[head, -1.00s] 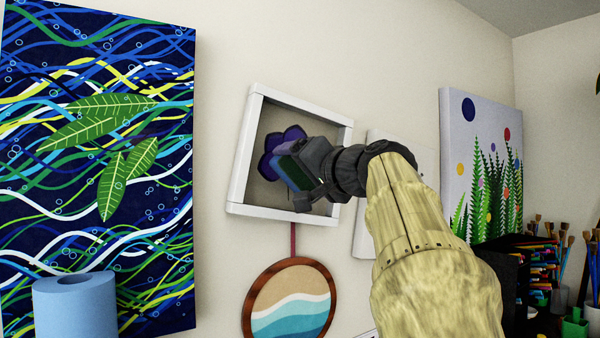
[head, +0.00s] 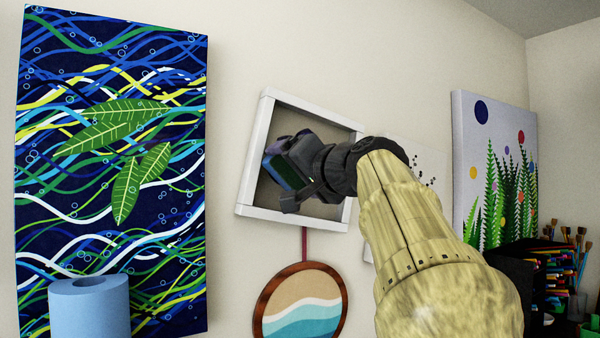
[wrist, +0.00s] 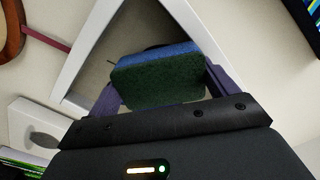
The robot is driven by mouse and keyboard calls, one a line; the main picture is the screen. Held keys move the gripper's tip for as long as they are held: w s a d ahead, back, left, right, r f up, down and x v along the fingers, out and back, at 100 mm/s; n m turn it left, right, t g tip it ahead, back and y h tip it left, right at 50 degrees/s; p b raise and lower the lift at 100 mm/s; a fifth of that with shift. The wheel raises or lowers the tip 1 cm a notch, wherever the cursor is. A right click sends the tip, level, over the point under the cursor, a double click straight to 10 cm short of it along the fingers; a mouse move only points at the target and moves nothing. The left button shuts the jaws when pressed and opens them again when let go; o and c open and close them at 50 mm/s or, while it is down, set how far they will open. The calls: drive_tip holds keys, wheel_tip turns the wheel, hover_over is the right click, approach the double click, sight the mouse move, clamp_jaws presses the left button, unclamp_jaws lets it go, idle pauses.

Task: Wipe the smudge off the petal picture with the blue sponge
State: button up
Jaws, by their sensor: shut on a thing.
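The petal picture has a white box frame (head: 280,216) on the wall; the frame also shows in the wrist view (wrist: 92,45). Its flower is mostly hidden behind my gripper and the sponge, and I cannot make out the smudge. My gripper (head: 288,165) is shut on the sponge (head: 292,172), in front of the left half of the picture. In the wrist view the sponge (wrist: 160,82) sits between the two purple fingers, green side towards me and blue side towards the picture. I cannot tell whether the sponge touches the picture.
A round wood-rimmed wave plaque (head: 302,305) hangs on a red ribbon below the frame. A large wave canvas with leaves (head: 110,180) is at left, a blue roll (head: 88,312) before it. A pale panel (head: 425,160) and fern canvas (head: 495,170) are at right.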

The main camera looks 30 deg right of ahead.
drive_tip(key=shift+s+a, duration=0.1)
drive_tip(key=shift+s+b, duration=1.2)
drive_tip(key=shift+s, duration=1.65)
drive_tip(key=s, duration=0.3)
drive_tip(key=shift+b, duration=0.35)
drive_tip(key=shift+w, duration=0.1)
drive_tip(key=w+p, duration=0.1)
drive_tip(key=w, duration=0.5)
drive_tip(key=shift+w, duration=0.35)
drive_tip(key=shift+w+a, duration=0.15)
drive_tip(key=shift+w, duration=0.85)
